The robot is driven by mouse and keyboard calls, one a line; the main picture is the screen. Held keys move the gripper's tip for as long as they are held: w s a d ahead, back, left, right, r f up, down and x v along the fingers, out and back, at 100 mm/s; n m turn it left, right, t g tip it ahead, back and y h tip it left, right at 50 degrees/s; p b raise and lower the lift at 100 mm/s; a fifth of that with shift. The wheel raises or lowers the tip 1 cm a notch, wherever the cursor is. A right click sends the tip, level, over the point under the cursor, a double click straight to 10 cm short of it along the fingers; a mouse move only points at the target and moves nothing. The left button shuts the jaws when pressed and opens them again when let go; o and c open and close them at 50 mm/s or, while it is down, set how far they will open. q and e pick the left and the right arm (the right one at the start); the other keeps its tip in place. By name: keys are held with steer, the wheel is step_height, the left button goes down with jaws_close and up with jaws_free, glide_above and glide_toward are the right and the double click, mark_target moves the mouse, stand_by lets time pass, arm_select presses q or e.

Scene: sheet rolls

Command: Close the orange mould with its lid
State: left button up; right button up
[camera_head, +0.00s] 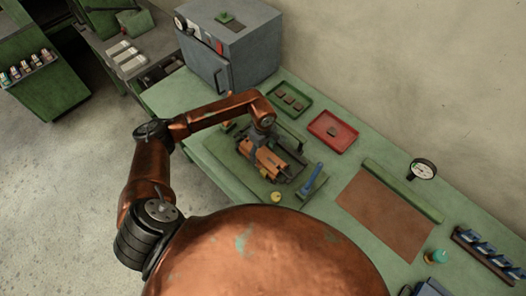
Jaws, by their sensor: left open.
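The orange mould (264,162) sits on a dark green board on the green bench, in the middle of the head view. Dark metal parts stand around its right side. I cannot tell its lid apart from its body at this size. My left arm reaches in from the left and bends down over the mould. My left gripper (262,136) is open at the mould's far end, close above it; whether it touches is too small to tell. The arm's end hides part of the mould. My right gripper does not show.
A grey oven-like box (228,45) stands at the back left of the bench. A green tray (289,99) and a red tray (333,131) with small brown pieces lie behind the mould. A blue-handled tool (313,179) lies to its right, a brown mat (385,214) farther right.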

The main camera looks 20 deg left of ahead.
arm_select(q)
steer(key=shift+s, duration=0.1)
step_height(320, 180, up, 12)
stand_by(0.5)
stand_by(0.7)
